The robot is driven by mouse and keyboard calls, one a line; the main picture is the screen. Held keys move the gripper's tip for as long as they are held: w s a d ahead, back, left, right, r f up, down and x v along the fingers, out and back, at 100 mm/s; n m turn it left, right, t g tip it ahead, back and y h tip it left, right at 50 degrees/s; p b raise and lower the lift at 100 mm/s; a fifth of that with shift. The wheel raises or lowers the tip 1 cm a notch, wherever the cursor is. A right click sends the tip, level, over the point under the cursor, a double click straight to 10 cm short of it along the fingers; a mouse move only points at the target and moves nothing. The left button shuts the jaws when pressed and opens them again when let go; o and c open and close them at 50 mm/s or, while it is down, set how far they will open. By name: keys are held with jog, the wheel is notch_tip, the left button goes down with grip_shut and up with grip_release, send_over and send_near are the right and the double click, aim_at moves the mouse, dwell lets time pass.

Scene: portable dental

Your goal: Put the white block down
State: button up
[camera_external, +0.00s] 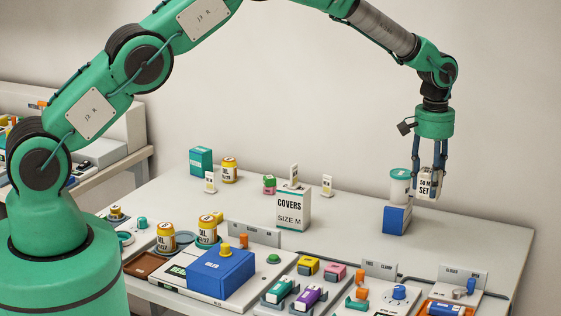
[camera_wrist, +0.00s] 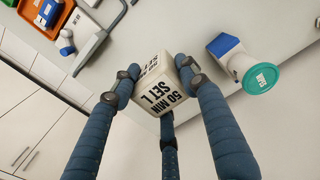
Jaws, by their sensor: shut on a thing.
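The white block (camera_external: 425,186) has black lettering and is held up in the air near the back right of the table. In the wrist view the same block (camera_wrist: 158,95) reads "50 MIN SET L" and is tilted in the picture. My gripper (camera_external: 432,190) has its fingers closed around the block, and they also show in the wrist view (camera_wrist: 160,85). A white jar with a teal lid (camera_external: 400,186) stands on a blue box (camera_external: 397,220), close to the left of the block. The gap under the block is hard to judge.
The white table (camera_external: 470,235) has bare room right of the blue box. A "COVERS SIZE M" box (camera_external: 292,210) stands left of it. Trays and coloured parts, including an orange tray (camera_external: 452,308), fill the front. In the wrist view the table edge passes near the block.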

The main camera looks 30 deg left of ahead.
notch_tip(320, 180, down, 7)
dwell(0.5)
jog(key=shift+f, duration=3.1)
jog(key=shift+f, duration=0.15)
jog(key=shift+f, duration=1.75)
jog(key=shift+f+b, duration=0.15)
jog(key=shift+b, duration=0.15)
jog(key=o, duration=1.2)
